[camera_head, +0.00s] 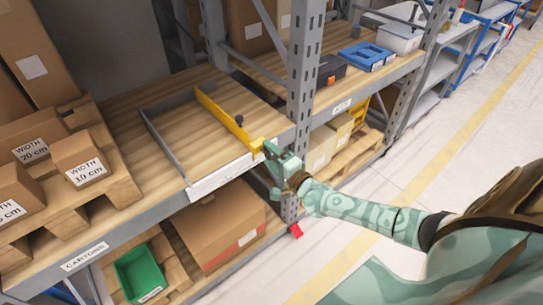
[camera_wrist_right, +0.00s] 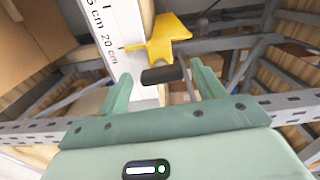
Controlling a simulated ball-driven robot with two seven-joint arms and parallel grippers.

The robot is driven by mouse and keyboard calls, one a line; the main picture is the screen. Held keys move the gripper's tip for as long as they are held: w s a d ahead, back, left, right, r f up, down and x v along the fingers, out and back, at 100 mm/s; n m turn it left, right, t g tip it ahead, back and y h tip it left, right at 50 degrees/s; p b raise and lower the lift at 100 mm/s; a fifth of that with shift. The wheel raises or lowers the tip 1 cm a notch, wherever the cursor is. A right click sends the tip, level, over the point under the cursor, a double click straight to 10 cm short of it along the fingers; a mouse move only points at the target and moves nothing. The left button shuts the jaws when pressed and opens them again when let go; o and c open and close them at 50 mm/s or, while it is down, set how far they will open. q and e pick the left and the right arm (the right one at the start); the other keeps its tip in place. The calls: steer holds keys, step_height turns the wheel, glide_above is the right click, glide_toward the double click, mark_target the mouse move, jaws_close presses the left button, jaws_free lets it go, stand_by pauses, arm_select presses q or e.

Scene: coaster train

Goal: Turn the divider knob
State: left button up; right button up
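The yellow divider (camera_head: 222,118) stands on the wooden shelf, and its bent front end reaches the shelf's front edge. That yellow end also shows in the right wrist view (camera_wrist_right: 162,38), with a dark cylindrical knob (camera_wrist_right: 163,75) just below it. My right gripper (camera_head: 270,152) is at the divider's front end. In the right wrist view its two fingers are apart, one on each side of the knob, with gaps showing; I see no grip on it. My left gripper is not in view.
A white ruler strip (camera_wrist_right: 97,30) marked in cm runs along the shelf front. A grey rail (camera_head: 163,143) lies left of the divider. A steel upright (camera_head: 304,60) stands right of it. Labelled cartons (camera_head: 78,160) sit at left; a green bin (camera_head: 140,272) is below.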

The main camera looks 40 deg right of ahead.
steer(key=shift+s, duration=0.1)
steer(key=shift+s, duration=0.4)
steer(key=s+d+p, duration=0.1)
steer(key=s+p, duration=0.2)
steer(key=s, duration=1.2)
steer(key=shift+s+d, duration=0.15)
